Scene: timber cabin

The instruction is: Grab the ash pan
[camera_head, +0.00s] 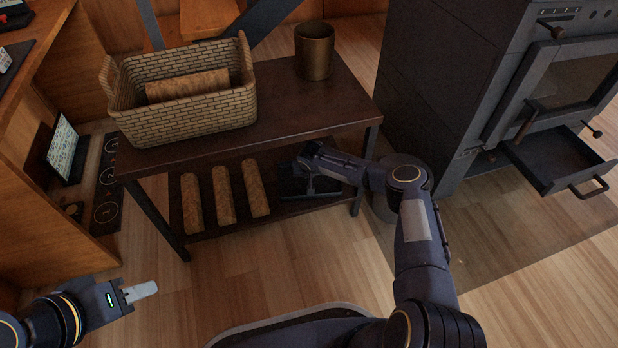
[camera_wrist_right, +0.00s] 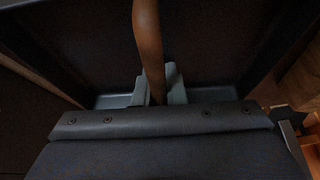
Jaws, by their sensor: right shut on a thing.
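A dark ash pan (camera_head: 290,187) sits on the lower shelf of the wooden table, right of the logs, partly hidden by my right arm. In the wrist view its dark inside (camera_wrist_right: 90,45) fills much of the picture, with a brown curved handle (camera_wrist_right: 147,35) over it. My right gripper (camera_head: 310,187) reaches in under the tabletop; in the wrist view its grey fingers (camera_wrist_right: 158,88) are shut around the handle. My left gripper (camera_head: 141,291) is low at the left, away from the table, and appears empty; its fingers overlap in view.
Several logs (camera_head: 224,195) lie on the lower shelf beside the pan. The tabletop (camera_head: 280,110) above holds a wicker basket (camera_head: 185,120) with a log and a brass pot (camera_head: 315,52). At right, the stove (camera_head: 440,90) has an open drawer (camera_head: 550,160). Floor in front is clear.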

